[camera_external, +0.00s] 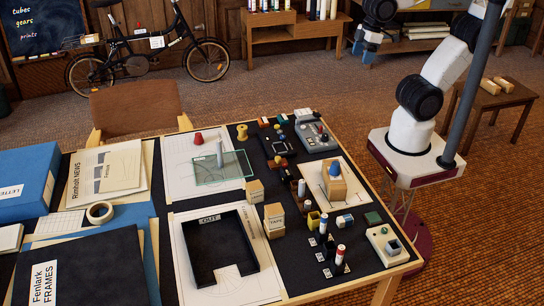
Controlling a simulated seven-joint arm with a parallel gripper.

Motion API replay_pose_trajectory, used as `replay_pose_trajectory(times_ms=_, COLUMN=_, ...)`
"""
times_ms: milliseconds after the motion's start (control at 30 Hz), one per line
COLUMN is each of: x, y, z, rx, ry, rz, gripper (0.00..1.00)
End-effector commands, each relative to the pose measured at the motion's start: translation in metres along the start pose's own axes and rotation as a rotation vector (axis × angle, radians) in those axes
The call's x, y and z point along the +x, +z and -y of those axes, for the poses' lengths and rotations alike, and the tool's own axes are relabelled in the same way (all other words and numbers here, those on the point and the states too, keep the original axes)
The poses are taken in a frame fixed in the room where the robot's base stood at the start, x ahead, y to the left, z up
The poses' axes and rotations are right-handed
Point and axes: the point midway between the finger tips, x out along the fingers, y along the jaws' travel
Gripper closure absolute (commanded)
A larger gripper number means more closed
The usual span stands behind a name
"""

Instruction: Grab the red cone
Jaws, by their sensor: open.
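The red cone (198,139) is small and stands on a white drawing sheet (178,180) near the far edge of the table. A clear greenish glass plate and a grey cylinder are close in front of it. My gripper (367,60) is high at the upper right, beyond the table's far right side, far from the cone. It is small in this view, open, and nothing shows between its fingers.
A yellow spool (242,132) stands right of the cone. The glass plate (222,169) lies nearer the front. A grey device (317,137), small blocks, a black OUT tray (193,266) and capped markers crowd the dark board. A chair (137,109) stands behind the table.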

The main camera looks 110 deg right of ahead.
Motion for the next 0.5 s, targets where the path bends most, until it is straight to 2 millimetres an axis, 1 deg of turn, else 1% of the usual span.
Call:
replay_pose_trajectory(times_ms=167, x=0.002, y=-0.013, z=0.001, rx=0.048, ry=-0.023, rz=0.022, gripper=0.29)
replay_pose_trajectory(times_ms=267, x=0.004, y=-0.025, z=0.003, rx=0.095, ry=-0.046, rz=0.043, gripper=0.29)
replay_pose_trajectory(times_ms=367, x=0.008, y=-0.042, z=0.004, rx=0.156, ry=-0.074, rz=0.068, gripper=0.29)
replay_pose_trajectory(times_ms=500, x=0.015, y=-0.068, z=0.005, rx=0.252, ry=-0.119, rz=0.108, gripper=0.29)
